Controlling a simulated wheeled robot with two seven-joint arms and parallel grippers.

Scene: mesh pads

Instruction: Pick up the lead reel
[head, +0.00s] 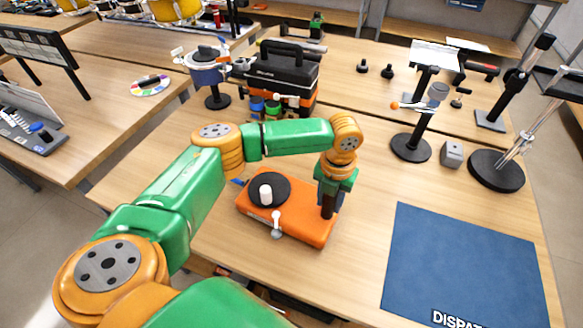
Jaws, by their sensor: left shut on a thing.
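The lead reel appears to be the flat orange unit (300,223) on the wooden table, in the middle of the head view. It has a black disc with a white knob on top and a small pale crank-like part at its front edge. My left gripper (327,207) points down at the unit's right end, its dark fingers shut on a part there. The arm and fingers hide the gripped part. I cannot tell whether the unit is clear of the table. My right gripper is not in view.
A blue mat (462,268) with partly cut-off lettering lies bare at the right. Black stands with round bases (411,148) and a small grey block (452,153) are behind it. A black and orange toolbox (284,72) and a blue pot-like object (208,74) on a stand are farther back.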

